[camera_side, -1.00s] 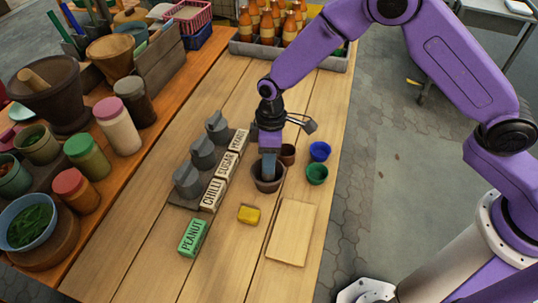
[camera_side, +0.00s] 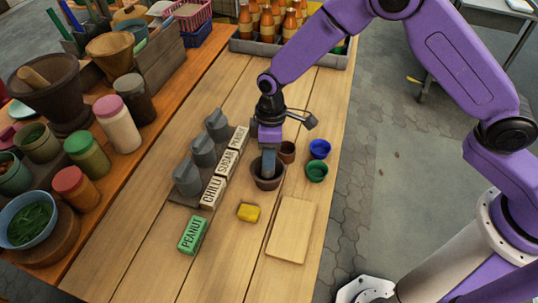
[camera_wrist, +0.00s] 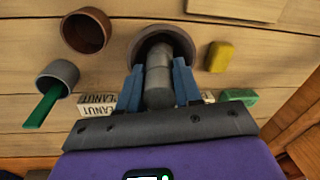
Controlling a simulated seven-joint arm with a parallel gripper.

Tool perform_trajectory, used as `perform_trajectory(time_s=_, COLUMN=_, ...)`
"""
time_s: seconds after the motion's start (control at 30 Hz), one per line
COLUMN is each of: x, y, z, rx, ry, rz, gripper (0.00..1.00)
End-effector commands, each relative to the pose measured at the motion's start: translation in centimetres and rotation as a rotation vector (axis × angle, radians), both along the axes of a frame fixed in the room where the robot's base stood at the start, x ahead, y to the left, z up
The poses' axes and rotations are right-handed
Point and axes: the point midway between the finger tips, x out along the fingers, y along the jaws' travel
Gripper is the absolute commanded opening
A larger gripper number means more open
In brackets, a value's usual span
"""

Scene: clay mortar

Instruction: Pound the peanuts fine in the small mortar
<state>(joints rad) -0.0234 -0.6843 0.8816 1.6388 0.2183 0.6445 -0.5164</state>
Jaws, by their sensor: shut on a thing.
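The small brown mortar (camera_side: 265,184) stands on the wooden table, and it also shows in the wrist view (camera_wrist: 183,40). My gripper (camera_side: 269,160) is above it, fingers pointing down. In the wrist view my gripper (camera_wrist: 158,88) has its two blue fingers shut on a grey pestle (camera_wrist: 158,75). The pestle's far end reaches into the mortar's mouth. The mortar's inside is mostly hidden, and no peanuts can be made out. A peanut label (camera_side: 237,138) marks one of the grey-lidded containers (camera_side: 216,124). A green block marked PEANUT (camera_side: 193,235) lies at the front.
A brown cup (camera_side: 287,151), a blue cup (camera_side: 319,149) and a green cup (camera_side: 316,171) stand close beside the mortar. A yellow block (camera_side: 248,212) and a pale board (camera_side: 291,230) lie in front. Bottles in a crate (camera_side: 290,55) stand behind. Jars line the left.

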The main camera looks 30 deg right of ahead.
Motion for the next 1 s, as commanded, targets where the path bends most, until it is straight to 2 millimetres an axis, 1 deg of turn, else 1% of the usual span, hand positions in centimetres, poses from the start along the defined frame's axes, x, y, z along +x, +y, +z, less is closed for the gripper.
perform_trajectory(time_s=0.47, x=0.0, y=0.0, z=0.0, rx=-0.001, ry=0.000, rz=0.000, gripper=0.03)
perform_trajectory(time_s=0.83, x=0.0, y=0.0, z=-1.2, rx=0.000, ry=0.001, rz=-0.001, gripper=0.03)
perform_trajectory(time_s=1.0, x=0.0, y=0.0, z=-1.2, rx=0.000, ry=0.000, rz=-0.001, gripper=0.03)
